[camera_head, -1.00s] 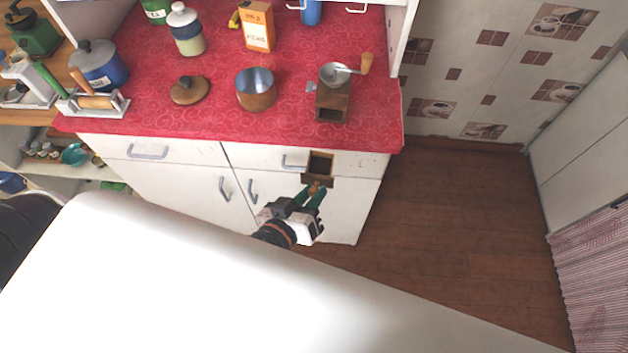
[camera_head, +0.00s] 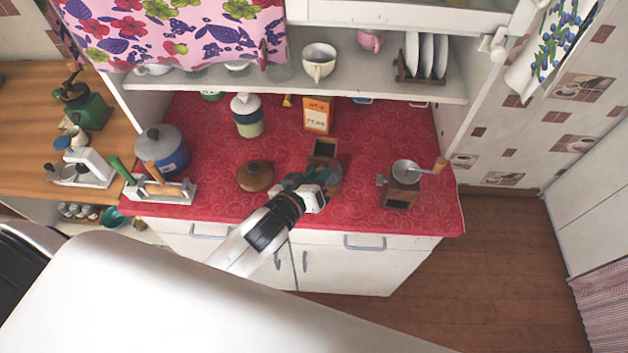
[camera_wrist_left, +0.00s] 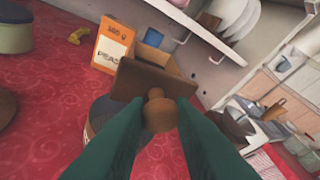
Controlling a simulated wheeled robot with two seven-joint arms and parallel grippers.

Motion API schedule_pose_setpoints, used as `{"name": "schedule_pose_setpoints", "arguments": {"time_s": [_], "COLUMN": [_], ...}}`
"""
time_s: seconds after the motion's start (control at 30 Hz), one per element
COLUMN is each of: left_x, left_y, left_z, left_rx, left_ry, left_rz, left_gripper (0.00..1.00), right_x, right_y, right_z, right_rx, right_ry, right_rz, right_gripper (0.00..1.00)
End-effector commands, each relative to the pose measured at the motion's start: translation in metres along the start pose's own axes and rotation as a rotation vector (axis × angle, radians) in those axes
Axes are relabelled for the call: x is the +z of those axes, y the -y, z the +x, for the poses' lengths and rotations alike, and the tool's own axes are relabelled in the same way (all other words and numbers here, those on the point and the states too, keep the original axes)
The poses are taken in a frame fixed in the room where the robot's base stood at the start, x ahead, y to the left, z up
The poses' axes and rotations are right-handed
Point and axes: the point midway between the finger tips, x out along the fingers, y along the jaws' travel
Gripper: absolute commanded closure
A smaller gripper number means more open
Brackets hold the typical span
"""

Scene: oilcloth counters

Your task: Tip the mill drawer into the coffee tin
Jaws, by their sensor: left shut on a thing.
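My left gripper (camera_head: 320,182) is shut on the round knob (camera_wrist_left: 158,112) of the mill drawer (camera_head: 325,148). The drawer is a small brown wooden box, held roughly level with its open top up. It is above the open coffee tin (camera_head: 336,183), a round brown pot that my gripper and the drawer partly hide. In the left wrist view the tin (camera_wrist_left: 103,113) shows below the drawer (camera_wrist_left: 150,83). I cannot make out the drawer's contents. The mill (camera_head: 403,187) stands to the right with an empty drawer slot. My right gripper is not in view.
A brown lid (camera_head: 255,175) lies left of the tin. An orange box (camera_head: 318,115) and a striped jar (camera_head: 247,117) stand behind. A blue pot (camera_head: 163,152) and a utensil rack (camera_head: 160,190) are at left. A shelf (camera_head: 300,92) overhangs the back.

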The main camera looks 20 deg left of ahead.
Motion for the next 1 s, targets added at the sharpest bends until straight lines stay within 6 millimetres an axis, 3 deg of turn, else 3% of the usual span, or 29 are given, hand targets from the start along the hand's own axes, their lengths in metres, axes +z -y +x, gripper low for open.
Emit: {"name": "schedule_pose_setpoints", "arguments": {"time_s": [0.17, 0.23, 0.6, 0.7, 1.0], "left_x": [-0.008, -0.019, -0.029, -0.032, -0.033], "left_y": [-0.006, -0.013, -0.017, -0.018, -0.018], "left_z": [0.002, 0.007, 0.01, 0.012, 0.013], "left_rx": [-0.08, -0.136, -0.303, -0.384, -0.568], "left_ry": [0.027, 0.049, 0.111, 0.142, 0.211], "left_rz": [-0.164, -0.266, -0.587, -0.758, -1.112], "left_gripper": [0.96, 0.96, 0.96, 0.96, 0.96], "right_x": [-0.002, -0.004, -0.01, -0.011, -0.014], "right_y": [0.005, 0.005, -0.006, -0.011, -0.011], "right_z": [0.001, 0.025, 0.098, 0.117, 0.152], "right_rx": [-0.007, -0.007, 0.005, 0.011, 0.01], "right_ry": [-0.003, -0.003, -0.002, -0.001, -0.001], "right_rz": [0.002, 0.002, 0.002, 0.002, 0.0], "right_gripper": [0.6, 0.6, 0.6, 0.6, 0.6]}}
